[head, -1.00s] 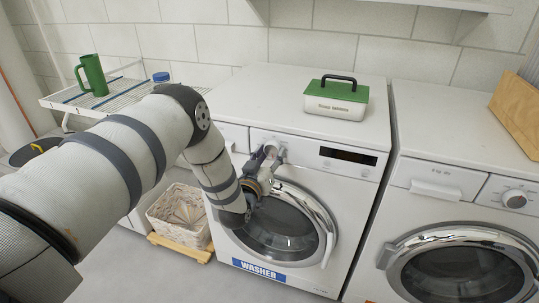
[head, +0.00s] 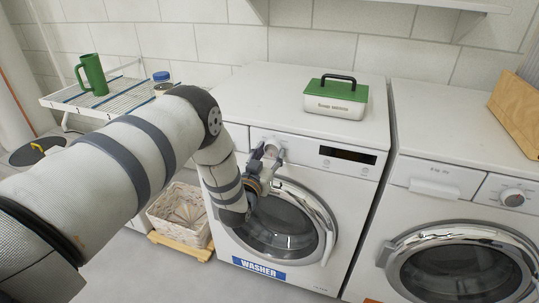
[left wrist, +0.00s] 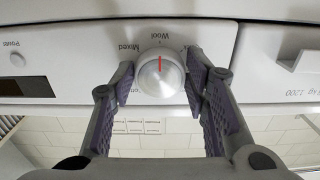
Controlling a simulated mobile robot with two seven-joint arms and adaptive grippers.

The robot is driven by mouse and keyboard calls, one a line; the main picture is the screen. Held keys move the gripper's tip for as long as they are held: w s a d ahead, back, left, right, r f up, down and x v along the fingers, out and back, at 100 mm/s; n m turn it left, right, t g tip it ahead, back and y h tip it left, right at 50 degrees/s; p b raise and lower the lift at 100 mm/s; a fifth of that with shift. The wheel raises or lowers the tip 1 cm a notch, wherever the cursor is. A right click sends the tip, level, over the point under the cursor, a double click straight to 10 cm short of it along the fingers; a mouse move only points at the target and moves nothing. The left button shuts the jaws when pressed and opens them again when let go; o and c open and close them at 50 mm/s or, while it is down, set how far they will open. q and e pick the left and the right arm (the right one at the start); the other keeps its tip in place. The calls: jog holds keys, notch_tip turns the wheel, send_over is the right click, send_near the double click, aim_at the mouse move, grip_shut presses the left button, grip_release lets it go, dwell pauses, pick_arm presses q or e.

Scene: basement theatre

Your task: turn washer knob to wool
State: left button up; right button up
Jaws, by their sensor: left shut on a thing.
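The washer (head: 355,200) is the white front-loader in the middle of the head view, with a blue "WASHER" label below its round door. Its silver knob (left wrist: 161,80) shows in the left wrist view, which sees the panel upside down. The knob's red mark points at the tick by the word "Wool" (left wrist: 164,31); "Mixed" is beside it to the left. My left gripper (head: 270,153) is shut on the knob, one finger on each side. In the head view the gripper largely hides the knob. My right gripper is out of view.
A green-lidded box (head: 336,97) stands on the washer top. A second machine (head: 460,190) is close on the right. A wire rack (head: 112,99) with a green mug (head: 95,75) is at left, above a wicker basket (head: 180,212). A shelf overhangs the back wall.

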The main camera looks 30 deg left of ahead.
pick_arm(q)
jog(key=o, duration=1.1)
jog(key=v, duration=1.2)
